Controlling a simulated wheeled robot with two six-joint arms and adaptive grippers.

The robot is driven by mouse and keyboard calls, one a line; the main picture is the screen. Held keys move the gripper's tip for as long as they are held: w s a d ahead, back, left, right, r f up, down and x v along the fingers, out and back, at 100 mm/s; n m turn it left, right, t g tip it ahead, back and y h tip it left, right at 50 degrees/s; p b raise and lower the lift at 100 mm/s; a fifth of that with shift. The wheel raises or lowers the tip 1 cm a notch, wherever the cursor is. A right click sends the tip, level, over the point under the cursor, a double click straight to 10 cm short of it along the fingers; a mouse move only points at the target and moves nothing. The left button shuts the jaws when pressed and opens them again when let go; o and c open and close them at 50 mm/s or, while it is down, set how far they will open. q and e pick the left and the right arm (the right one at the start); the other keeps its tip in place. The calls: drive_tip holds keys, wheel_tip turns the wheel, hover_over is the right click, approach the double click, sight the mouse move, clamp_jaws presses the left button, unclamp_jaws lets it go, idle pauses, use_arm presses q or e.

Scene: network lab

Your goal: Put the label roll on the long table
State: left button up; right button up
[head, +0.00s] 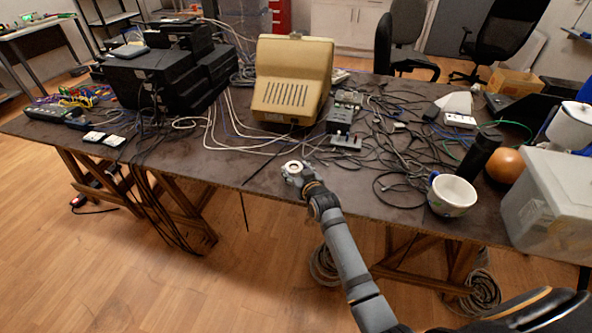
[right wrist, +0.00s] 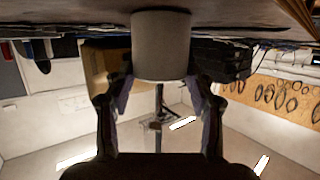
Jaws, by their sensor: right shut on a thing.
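The label roll (head: 292,167) is a short pale cylinder with a ring-shaped top, at the front edge of the long table (head: 270,184). My right gripper (head: 297,174) reaches in from the front and is shut on the roll. In the right wrist view, which is upside down, the roll (right wrist: 161,46) sits between the two fingers (right wrist: 160,80), against or very close to the dark tabletop (right wrist: 70,16). I cannot tell whether it bears on the surface. My left gripper is not in view.
A beige monitor-like case (head: 292,78) stands behind the roll, with loose cables around it. Black equipment (head: 170,75) is stacked left.

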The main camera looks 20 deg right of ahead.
drive_tip(key=shift+r, duration=0.1)
drive_tip(key=o, duration=1.3)
drive_tip(key=shift+s, duration=0.3)
drive_tip(key=v, duration=1.1)
drive_tip(key=shift+s+r+p, duration=0.2)
drive_tip(key=shift+p, duration=0.1)
